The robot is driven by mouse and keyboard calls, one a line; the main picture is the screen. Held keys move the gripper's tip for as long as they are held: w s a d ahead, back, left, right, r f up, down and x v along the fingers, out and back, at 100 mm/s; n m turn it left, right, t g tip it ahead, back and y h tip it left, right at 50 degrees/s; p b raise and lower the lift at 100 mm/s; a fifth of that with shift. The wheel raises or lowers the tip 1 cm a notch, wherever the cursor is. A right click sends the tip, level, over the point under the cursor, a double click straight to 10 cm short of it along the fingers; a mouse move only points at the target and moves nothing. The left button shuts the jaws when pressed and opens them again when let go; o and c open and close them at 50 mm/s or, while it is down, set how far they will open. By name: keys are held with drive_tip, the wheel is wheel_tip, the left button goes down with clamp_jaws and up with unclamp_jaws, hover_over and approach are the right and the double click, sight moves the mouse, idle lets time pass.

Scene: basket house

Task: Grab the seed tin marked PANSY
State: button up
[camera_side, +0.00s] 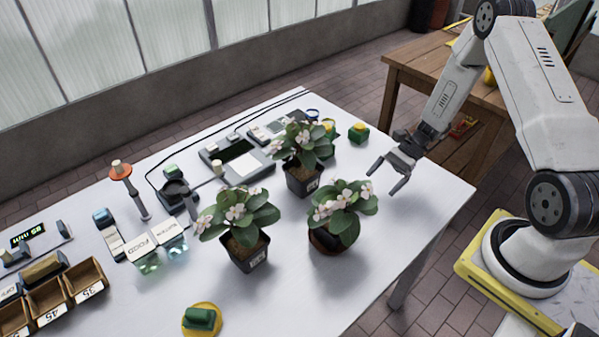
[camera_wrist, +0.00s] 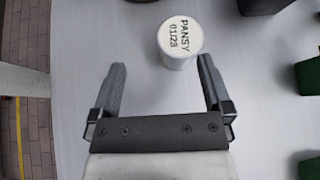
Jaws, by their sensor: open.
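The seed tin marked PANSY (camera_wrist: 180,43) shows in the wrist view as a round tin with a white lid reading "PANSY 01/23". It stands on the white table (camera_wrist: 135,25). My gripper (camera_wrist: 161,66) is open and empty, with its fingers spread to either side. The tin is mostly ahead of the fingertips, right of the middle of the gap and close to the right finger. I cannot tell whether they touch. In the side view my gripper (camera_side: 383,180) is over the right part of the table, beside the flowering plants. I cannot pick out the tin in that view.
White-flowered potted plants stand near my gripper: a front right plant (camera_side: 343,212), a back plant (camera_side: 304,156) and a left plant (camera_side: 240,225). Two clear-sided boxes (camera_side: 157,247) and wooden bins (camera_side: 50,298) are farther left. The table's right edge is close to my gripper.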

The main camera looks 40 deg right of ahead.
sight(362, 195)
drive_tip(key=shift+w+d+f+m+t+y, duration=0.15)
drive_tip(key=shift+d+f+m+t+y, duration=0.2)
drive_tip(key=shift+d+f+m+t, duration=0.3)
drive_tip(key=shift+w+d+f+m+t+y, duration=0.15)
drive_tip(key=shift+d+f+m+t+y, duration=0.2)
drive_tip(key=shift+d+f+m+t, duration=0.3)
drive_tip(key=shift+a+r, duration=0.1)
drive_tip(key=shift+a, duration=0.1)
drive_tip(key=shift+x, duration=1.25)
drive_tip(key=shift+a, duration=0.1)
drive_tip(key=shift+x, duration=2.55)
drive_tip(key=shift+c, duration=0.2)
drive_tip(key=shift+r, duration=0.1)
drive_tip(key=c, duration=1.2)
